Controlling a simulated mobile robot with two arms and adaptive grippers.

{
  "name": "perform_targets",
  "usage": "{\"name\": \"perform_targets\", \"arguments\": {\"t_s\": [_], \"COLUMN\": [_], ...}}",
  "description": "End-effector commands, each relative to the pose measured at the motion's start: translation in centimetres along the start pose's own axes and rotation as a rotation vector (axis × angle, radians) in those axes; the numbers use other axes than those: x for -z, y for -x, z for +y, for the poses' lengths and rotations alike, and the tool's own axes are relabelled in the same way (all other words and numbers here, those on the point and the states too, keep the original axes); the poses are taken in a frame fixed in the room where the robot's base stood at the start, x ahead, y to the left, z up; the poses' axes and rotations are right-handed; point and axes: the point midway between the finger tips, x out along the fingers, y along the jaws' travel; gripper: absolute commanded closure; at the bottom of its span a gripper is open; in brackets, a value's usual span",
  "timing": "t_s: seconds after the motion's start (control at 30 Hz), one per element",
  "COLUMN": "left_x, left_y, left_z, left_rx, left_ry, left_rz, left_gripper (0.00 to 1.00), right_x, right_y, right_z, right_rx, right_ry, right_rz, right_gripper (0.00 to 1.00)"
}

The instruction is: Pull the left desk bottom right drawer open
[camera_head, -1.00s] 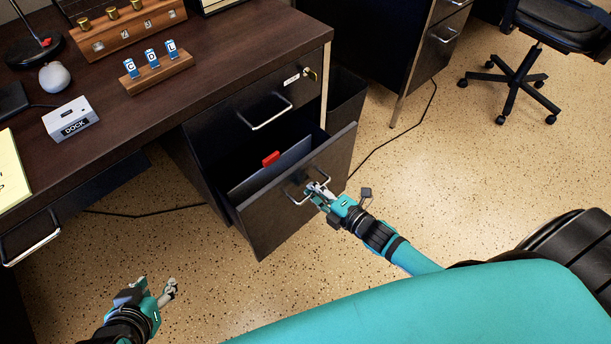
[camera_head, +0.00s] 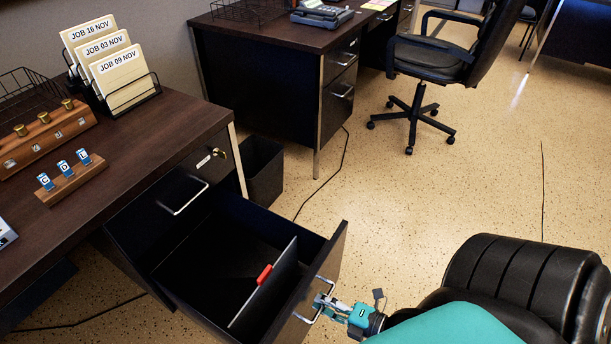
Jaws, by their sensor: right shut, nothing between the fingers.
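The bottom right drawer (camera_head: 190,270) of the left desk (camera_head: 150,140) stands pulled well out. Inside it are a grey divider (camera_head: 285,280) with a red tab (camera_head: 264,274) and dark empty space. My right gripper (camera_head: 322,306) is at the silver handle (camera_head: 312,312) on the drawer's front panel (camera_head: 325,270). Its fingers are shut at the handle bar, with nothing held between them. My left gripper is out of view.
A closed upper drawer (camera_head: 180,195) with a lock and key sits above the open one. A black bin (camera_head: 264,170) stands beside the desk. A second desk (camera_head: 290,60) and a wheeled chair (camera_head: 430,60) are further back.

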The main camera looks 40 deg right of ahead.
Motion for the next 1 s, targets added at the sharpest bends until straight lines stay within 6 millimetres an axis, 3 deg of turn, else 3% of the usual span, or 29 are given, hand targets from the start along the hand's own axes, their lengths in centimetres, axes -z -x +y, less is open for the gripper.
{"name": "perform_targets", "arguments": {"t_s": [0.2, 0.6, 0.87, 1.0], "left_x": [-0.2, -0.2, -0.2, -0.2], "left_y": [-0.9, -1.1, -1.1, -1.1], "left_z": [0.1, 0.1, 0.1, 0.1], "left_rx": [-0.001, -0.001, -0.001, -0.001], "left_ry": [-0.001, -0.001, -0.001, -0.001], "left_rz": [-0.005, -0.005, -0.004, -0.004], "left_gripper": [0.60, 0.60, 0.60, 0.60], "right_x": [0.0, -0.1, 0.0, 0.0], "right_y": [1.6, 1.7, 1.7, 1.7], "right_z": [-0.3, -0.4, -0.4, -0.3], "right_rx": [0.000, -0.001, -0.001, -0.001], "right_ry": [0.001, 0.001, 0.001, 0.001], "right_rz": [-0.001, -0.001, 0.000, 0.000], "right_gripper": [1.00, 1.00, 0.67, 0.67]}}
